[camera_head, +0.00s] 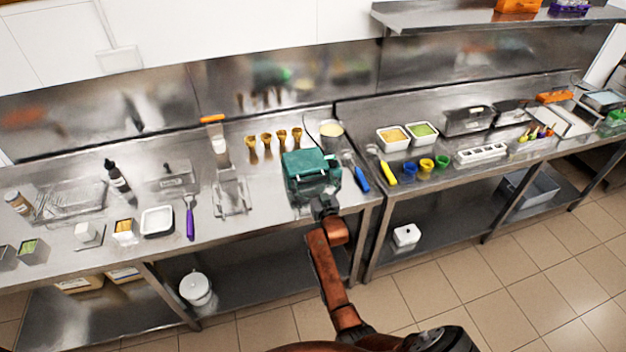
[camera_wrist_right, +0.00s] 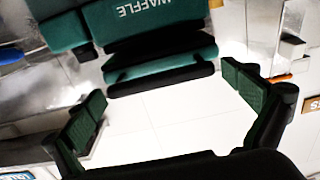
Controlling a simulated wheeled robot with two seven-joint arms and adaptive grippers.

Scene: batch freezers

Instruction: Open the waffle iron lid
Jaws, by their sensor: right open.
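The teal waffle iron (camera_head: 310,166) stands on the metal counter, left of the seam between the two counters. In the right wrist view its teal body (camera_wrist_right: 125,25), lettered "WAFFLE", fills the upper part. A teal bar with a dark edge (camera_wrist_right: 165,72) shows below the lettering. The lid looks down, but its exact angle is hard to tell. My right gripper (camera_head: 323,203) is at the iron's front side. In the right wrist view the gripper (camera_wrist_right: 165,95) is open, with its two fingers wide apart and nothing between them. My left gripper is out of view.
A blue-handled tool (camera_head: 357,173) lies close to the right of the iron. A metal stand (camera_head: 231,190) is to the left, and several golden scoops (camera_head: 267,142) are behind. A round pale container (camera_head: 331,130) stands behind the iron. The counter's front edge runs below the gripper.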

